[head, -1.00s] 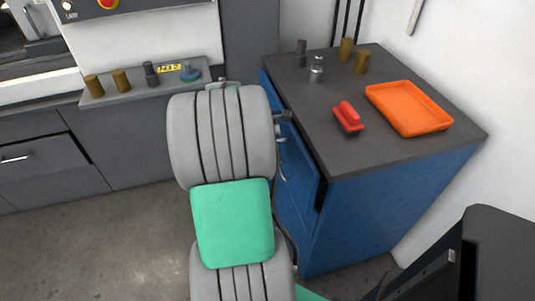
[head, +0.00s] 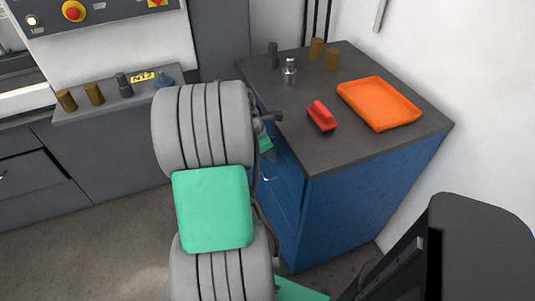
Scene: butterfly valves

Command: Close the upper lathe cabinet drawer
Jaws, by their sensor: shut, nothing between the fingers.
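The blue lathe cabinet (head: 370,200) stands right of centre, with a dark grey top. Its drawer side faces left and is partly hidden behind my arm. The upper drawer front (head: 284,160) looks flush or nearly flush with the cabinet, and I see no dark gap at its edge. A light handle shows lower on that side, beside my arm. My gripper (head: 272,117) is mostly hidden behind my grey arm link. Its dark end shows at the upper left edge of the cabinet, by the drawer front. It is shut and empty; whether it touches the drawer is unclear.
On the cabinet top are an orange tray (head: 379,103), a red-handled block (head: 321,115) and several small cylinders. A grey lathe (head: 110,150) with drawers stands at left. A white wall is at right. Open floor (head: 90,255) lies at lower left.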

